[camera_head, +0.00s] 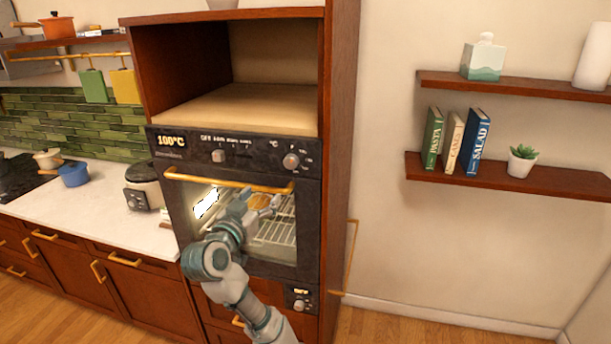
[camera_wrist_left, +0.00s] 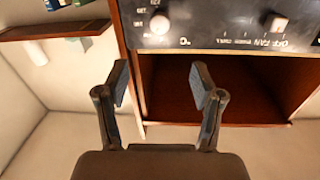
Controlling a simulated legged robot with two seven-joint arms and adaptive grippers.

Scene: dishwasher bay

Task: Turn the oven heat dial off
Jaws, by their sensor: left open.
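The built-in oven's black control panel (camera_head: 255,150) has a lit display (camera_head: 171,141) reading 100°C. A pale dial (camera_head: 291,161) sits at the panel's right, by the °C mark. Another knob (camera_head: 218,156) sits left of it under a row of labels starting with OFF. In the left wrist view, the picture is upside down; the °C dial (camera_wrist_left: 160,24) and the OFF-label knob (camera_wrist_left: 278,24) show at the top. My left gripper (camera_head: 262,200) is open and empty, in front of the oven door below the panel, touching neither dial. My right gripper is not visible.
The oven door (camera_head: 182,215) is closed, with a gold handle (camera_head: 230,181) across its top. An open wooden niche (camera_head: 250,107) is above the panel. A second small panel (camera_head: 300,299) lies below the door. Wall shelves (camera_head: 500,175) hold books and a plant at right.

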